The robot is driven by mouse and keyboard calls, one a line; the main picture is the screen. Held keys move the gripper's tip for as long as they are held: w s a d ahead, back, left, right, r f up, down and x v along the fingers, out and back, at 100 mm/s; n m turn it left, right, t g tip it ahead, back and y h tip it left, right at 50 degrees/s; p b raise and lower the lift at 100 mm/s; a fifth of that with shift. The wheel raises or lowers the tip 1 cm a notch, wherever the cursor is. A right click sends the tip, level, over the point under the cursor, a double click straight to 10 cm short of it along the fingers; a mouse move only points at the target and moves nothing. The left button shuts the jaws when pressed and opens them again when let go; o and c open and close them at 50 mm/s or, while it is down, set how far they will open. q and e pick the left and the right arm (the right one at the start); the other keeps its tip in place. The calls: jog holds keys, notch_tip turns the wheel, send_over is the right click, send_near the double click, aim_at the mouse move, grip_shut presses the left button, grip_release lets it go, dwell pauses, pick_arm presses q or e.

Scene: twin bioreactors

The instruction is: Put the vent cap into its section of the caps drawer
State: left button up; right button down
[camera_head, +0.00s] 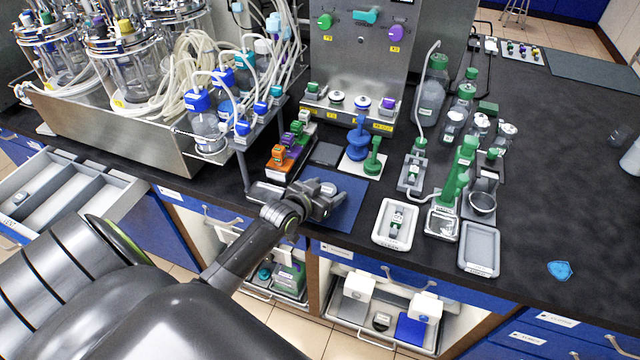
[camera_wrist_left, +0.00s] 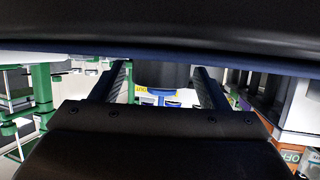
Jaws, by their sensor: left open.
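My left gripper (camera_head: 325,196) is over the blue mat (camera_head: 347,213) at the front of the black bench, its jaws apart. In the left wrist view the two fingers (camera_wrist_left: 163,88) are spread, with nothing clearly held between them. I cannot pick out the vent cap for certain; a small pale spot by the fingers is too small to tell. The open drawer (camera_head: 88,172) at the left has long grey sections; a small grey piece (camera_head: 20,198) lies in one near its left end. My right gripper is not in view.
A blue stand (camera_head: 358,143) and a green stand (camera_head: 374,158) stand just behind the mat. An orange-fronted block (camera_head: 279,158) is to its left. White trays (camera_head: 393,240) and glassware are to the right. A metal tray of bioreactors (camera_head: 150,140) stands behind the drawer. The far right bench is mostly clear.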

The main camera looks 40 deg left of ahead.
pick_arm(q)
jog(key=v, duration=1.1)
jog(key=shift+w+r, duration=0.1)
jog(key=shift+o, duration=0.5)
jog(key=shift+s+r, duration=0.25)
jog(key=shift+s, duration=0.2)
jog(key=shift+w+r, duration=0.15)
jog(key=shift+w, duration=0.1)
jog(key=w+r+n+g+y+p, duration=0.1)
jog(key=w+r+n+g+p, duration=0.2)
jog(key=w+n+g+p, duration=0.35)
notch_tip(320, 180, up, 10)
jog(key=w+d+n+g+p, duration=0.2)
jog(key=d+n+g+p, duration=0.1)
jog(key=n+g+p, duration=0.3)
jog(key=y+b, duration=0.1)
jog(key=b, duration=0.5)
send_near(326, 191)
notch_tip(326, 191, down, 2)
jog(key=shift+w+a+f, duration=0.2)
jog(key=shift+f, duration=0.5)
jog(key=shift+w+a+f+p, duration=0.15)
jog(key=shift+f+p, duration=0.3)
jog(key=shift+f, duration=0.05)
jog(key=f, duration=0.3)
jog(key=shift+w+a+p, duration=0.25)
jog(key=shift+p, duration=0.05)
jog(key=shift+a+f, duration=0.1)
jog(key=shift+f, duration=0.45)
